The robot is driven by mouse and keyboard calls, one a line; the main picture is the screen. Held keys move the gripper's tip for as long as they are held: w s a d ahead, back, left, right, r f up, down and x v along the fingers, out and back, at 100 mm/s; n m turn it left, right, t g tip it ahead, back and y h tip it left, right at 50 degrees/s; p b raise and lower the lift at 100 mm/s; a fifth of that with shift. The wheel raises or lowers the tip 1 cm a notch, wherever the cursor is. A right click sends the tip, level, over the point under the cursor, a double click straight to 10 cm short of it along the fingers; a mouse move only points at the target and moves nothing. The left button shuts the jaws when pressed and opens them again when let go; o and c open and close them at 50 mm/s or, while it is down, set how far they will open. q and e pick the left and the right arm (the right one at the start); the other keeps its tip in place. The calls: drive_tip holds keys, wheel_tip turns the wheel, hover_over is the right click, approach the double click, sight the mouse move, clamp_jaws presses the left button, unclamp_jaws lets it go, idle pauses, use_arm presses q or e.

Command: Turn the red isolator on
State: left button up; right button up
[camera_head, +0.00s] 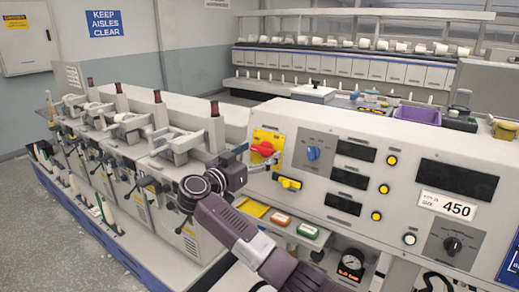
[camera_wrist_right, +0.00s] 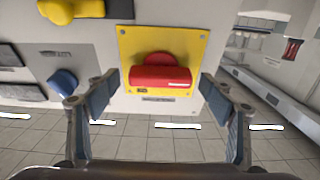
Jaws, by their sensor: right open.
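The red isolator (camera_head: 263,149) is a rotary handle on a yellow square plate (camera_head: 268,139) at the left end of the grey control panel. In the right wrist view the red handle (camera_wrist_right: 160,77) lies level across the yellow plate (camera_wrist_right: 188,44), with a small label strip below it. My right gripper (camera_head: 256,158) is just in front of the isolator. In the wrist view its two fingers (camera_wrist_right: 159,92) are spread on either side of the handle with a gap at each side, and nothing is between them in contact. My left gripper is not in view.
A yellow switch (camera_head: 288,183) sits below the isolator, and a blue knob (camera_head: 313,153) to its right. Round yellow buttons and dark displays (camera_head: 355,150) fill the panel. Winding units with levers (camera_head: 120,125) stand to the left. Bare floor (camera_head: 60,235) is at far left.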

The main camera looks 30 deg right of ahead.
drive_tip(key=shift+w+d, duration=0.1)
drive_tip(key=shift+c, duration=0.5)
drive_tip(key=c, duration=1.1)
drive_tip(key=shift+o, duration=0.2)
